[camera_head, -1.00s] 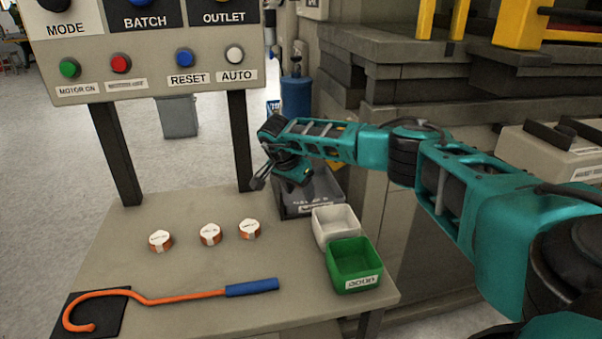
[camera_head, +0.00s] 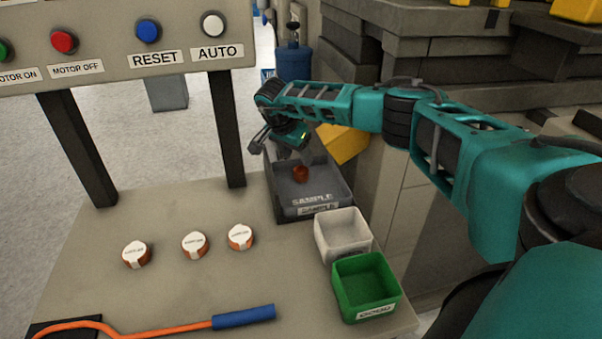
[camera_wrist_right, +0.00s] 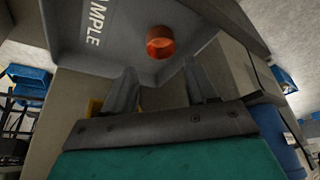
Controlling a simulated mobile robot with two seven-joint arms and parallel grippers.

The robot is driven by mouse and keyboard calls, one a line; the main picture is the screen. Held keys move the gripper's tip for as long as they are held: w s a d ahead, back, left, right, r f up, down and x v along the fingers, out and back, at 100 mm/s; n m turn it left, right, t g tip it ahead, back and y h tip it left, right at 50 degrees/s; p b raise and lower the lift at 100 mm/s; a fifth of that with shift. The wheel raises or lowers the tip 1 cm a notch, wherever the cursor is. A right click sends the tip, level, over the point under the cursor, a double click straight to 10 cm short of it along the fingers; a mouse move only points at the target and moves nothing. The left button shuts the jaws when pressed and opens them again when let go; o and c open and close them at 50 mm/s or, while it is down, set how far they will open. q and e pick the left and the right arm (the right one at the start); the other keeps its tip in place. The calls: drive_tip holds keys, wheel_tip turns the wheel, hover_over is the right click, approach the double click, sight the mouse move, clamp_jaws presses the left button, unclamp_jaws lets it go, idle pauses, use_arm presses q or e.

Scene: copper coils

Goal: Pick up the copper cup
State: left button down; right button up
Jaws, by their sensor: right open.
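The copper cup (camera_head: 301,174) is small and orange-brown and sits inside the grey SAMPLE tray (camera_head: 312,203) at the back right of the table. It also shows in the right wrist view (camera_wrist_right: 160,42), resting on the tray floor beyond the fingertips. My right gripper (camera_head: 270,148) is over the back left part of the tray. In the wrist view its two fingers (camera_wrist_right: 163,78) are apart with nothing between them, and the cup lies ahead of the gap, not touching them. My left gripper is not in view.
A white bin (camera_head: 343,238) and a green bin (camera_head: 367,287) stand in front of the tray. Several labelled copper coils (camera_head: 194,245) lie at the table's middle. An orange hook with a blue handle (camera_head: 244,317) lies at the front. A control panel on dark posts (camera_head: 228,140) stands behind.

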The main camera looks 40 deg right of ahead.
sight(300, 167)
drive_tip(key=b+x, duration=0.2)
drive_tip(key=x, duration=0.4)
drive_tip(key=shift+w+a+f, duration=0.1)
drive_tip(key=shift+a+f, duration=0.05)
drive_tip(key=shift+f, duration=0.05)
drive_tip(key=shift+c, duration=0.3)
drive_tip(key=c, duration=0.7)
